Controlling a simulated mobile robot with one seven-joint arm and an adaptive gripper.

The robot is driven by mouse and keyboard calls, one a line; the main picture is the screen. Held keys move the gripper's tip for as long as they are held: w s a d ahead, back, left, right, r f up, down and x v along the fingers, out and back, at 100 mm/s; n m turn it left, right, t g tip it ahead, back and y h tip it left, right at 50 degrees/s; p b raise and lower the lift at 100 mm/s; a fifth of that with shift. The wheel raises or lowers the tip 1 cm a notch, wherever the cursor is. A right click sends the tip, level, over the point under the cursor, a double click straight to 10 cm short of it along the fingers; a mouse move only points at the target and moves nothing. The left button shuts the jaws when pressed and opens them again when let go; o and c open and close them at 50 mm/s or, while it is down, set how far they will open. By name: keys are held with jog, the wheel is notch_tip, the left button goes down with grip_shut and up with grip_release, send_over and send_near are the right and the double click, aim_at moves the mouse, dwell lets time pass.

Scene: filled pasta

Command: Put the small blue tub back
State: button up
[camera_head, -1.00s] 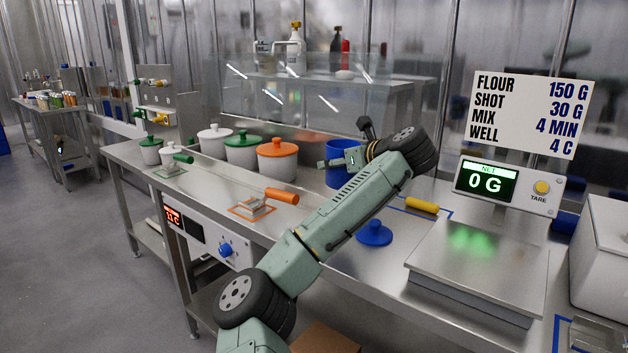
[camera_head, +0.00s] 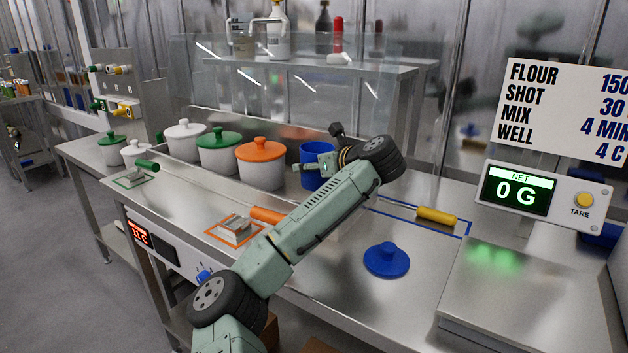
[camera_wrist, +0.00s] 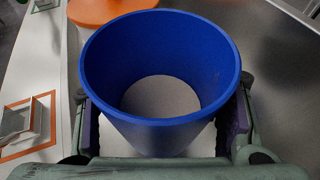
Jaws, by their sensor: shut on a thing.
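The small blue tub (camera_head: 318,182) is at the back of the counter, right of the orange-lidded pot, partly hidden by my arm. In the wrist view the tub (camera_wrist: 160,135) is upright and lidless, with a pale grey bottom; I cannot tell if that is contents or bare base. My gripper (camera_head: 318,163) is shut on the tub, with a finger pad against each side in the wrist view. I cannot tell whether the tub touches the counter. A blue lid (camera_head: 387,260) with a knob lies on the counter in front, apart from the tub.
The orange-lidded pot (camera_head: 262,170) stands close left, with green- and white-lidded pots beyond. A yellow-handled tool (camera_head: 436,215) lies by a blue outline. A scale (camera_head: 520,290) reading 0 G is at right. An orange-handled tool (camera_head: 237,231) sits within an orange outline.

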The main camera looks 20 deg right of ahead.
jog(key=shift+f+p, duration=0.4)
jog(key=shift+f, duration=1.75)
jog(key=o, duration=1.6)
jog(key=shift+f, duration=0.15)
jog(key=shift+c, duration=0.2)
jog(key=shift+r, duration=0.2)
jog(key=b+v, duration=0.2)
jog(key=v, duration=0.4)
jog(key=shift+s+d+f, duration=0.1)
jog(key=shift+f, duration=0.05)
jog(key=shift+p+v, duration=2.3)
jog(key=shift+v, duration=0.6)
